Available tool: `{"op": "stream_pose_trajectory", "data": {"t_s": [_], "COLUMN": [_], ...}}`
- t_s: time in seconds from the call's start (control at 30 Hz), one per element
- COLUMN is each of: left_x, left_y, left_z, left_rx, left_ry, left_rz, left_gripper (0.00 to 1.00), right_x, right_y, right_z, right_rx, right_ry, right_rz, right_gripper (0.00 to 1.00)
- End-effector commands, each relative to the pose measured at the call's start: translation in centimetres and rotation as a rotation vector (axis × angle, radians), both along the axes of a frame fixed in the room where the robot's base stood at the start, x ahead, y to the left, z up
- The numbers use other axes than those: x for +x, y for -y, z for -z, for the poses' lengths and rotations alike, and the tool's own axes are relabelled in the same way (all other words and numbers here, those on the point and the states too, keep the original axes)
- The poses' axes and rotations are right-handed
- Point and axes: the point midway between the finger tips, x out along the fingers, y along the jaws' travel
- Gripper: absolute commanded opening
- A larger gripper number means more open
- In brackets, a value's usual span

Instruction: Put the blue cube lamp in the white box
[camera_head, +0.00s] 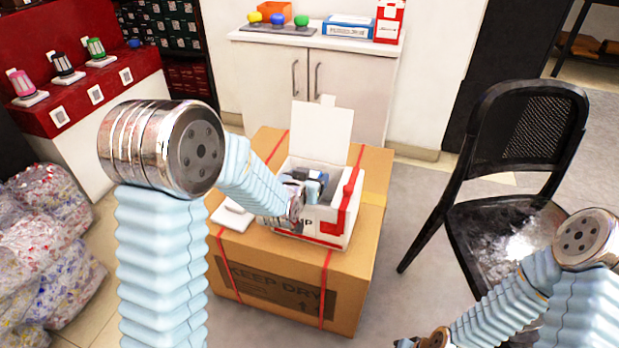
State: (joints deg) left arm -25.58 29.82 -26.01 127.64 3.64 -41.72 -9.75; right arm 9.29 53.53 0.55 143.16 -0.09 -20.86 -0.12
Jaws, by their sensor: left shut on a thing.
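The white box (325,228) with red trim stands on a brown carton in the middle. Its white lid (322,133) stands up at the back. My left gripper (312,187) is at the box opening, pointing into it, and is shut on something. Small blue and dark parts show around the fingers. I take the held thing to be the blue cube lamp, but it is mostly hidden by my arm and the box. My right gripper (407,343) is at the bottom edge, partly cut off and far from the box; its jaws are not clear.
The brown carton (290,292) marked "KEEP DRY" carries a small white flat item (231,216). A black chair (520,150) stands at right. A red display counter (100,90) and clear filled bags (50,250) are at left. A white cabinet (315,85) is behind.

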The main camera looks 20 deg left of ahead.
Motion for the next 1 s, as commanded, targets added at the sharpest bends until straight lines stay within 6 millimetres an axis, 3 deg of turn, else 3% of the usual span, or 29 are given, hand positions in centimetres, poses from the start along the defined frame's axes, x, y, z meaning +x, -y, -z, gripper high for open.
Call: {"op": "stream_pose_trajectory", "data": {"t_s": [0.4,0.43,0.57,0.87,1.0], "left_x": [-0.2,-0.2,-0.3,-0.3,-0.3], "left_y": [0.0,0.0,0.0,0.0,0.0], "left_z": [1.2,1.3,1.5,1.5,0.3], "left_rx": [0.001,0.002,0.002,0.003,0.004], "left_ry": [-0.01,-0.012,-0.016,-0.019,-0.019], "left_rz": [0.0,0.0,0.0,0.001,0.0], "left_gripper": [0.34,0.77,0.97,0.98,0.98], "right_x": [0.1,0.1,0.1,0.1,0.0], "right_y": [0.3,0.3,0.3,0.3,0.0], "right_z": [0.9,1.0,1.0,0.9,-0.3], "right_rx": [-0.004,-0.004,-0.004,-0.004,0.0], "right_ry": [0.003,0.003,0.003,0.002,0.0], "right_rz": [0.006,0.006,0.006,0.005,0.001], "right_gripper": [0.43,0.43,0.43,0.43,0.43]}}
